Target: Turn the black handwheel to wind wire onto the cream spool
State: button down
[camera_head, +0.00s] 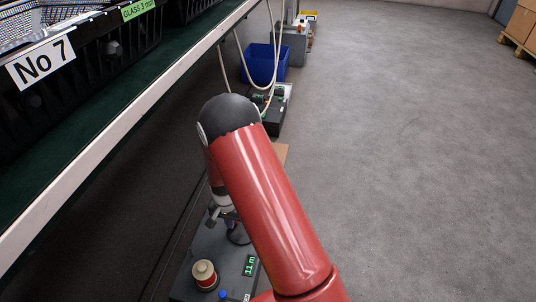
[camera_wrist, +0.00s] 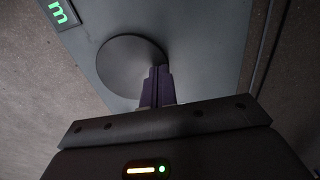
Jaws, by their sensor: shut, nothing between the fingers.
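The black handwheel (camera_wrist: 122,60) shows in the wrist view as a flat dark disc on a grey machine base (camera_wrist: 205,50). My gripper (camera_wrist: 160,70) has its purple fingers together, with the tips over the wheel's edge. I cannot tell whether they touch it, and any crank knob is hidden. In the head view the wheel (camera_head: 238,237) is a small dark disc, partly covered by my gripper (camera_head: 230,222). The cream spool (camera_head: 204,270), with a reddish band, stands upright on the base nearer me. A green display (camera_head: 250,265) reads about 11 m.
A blue knob (camera_head: 223,295) sits at the base's near end. A long workbench (camera_head: 120,105) with black housings (camera_head: 95,50) runs along the left. A blue bin (camera_head: 262,62) and hanging cables lie farther back.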

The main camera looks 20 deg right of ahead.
notch_tip(320, 180, up, 8)
jog(key=p, duration=0.5)
dwell(0.4)
dwell(0.3)
jog(key=s+d+r+n+t+p, duration=0.1)
jog(key=s+r+n+p, duration=0.15)
jog(key=r, duration=1.05)
jog(key=s+d+r+n+t+p, duration=0.1)
jog(key=s+d+r+t+p, duration=0.15)
jog(key=r, duration=1.15)
jog(key=s+d+r+n+t+p, duration=0.1)
jog(key=s+r, duration=0.7)
jog(key=s, duration=0.1)
jog(key=s+d+r+n+t+p, duration=0.1)
jog(key=s+d+r+n+p, duration=0.1)
jog(key=s+r, duration=0.7)
jog(key=shift+s, duration=0.45)
jog(key=shift+w+r, duration=0.1)
dwell(1.2)
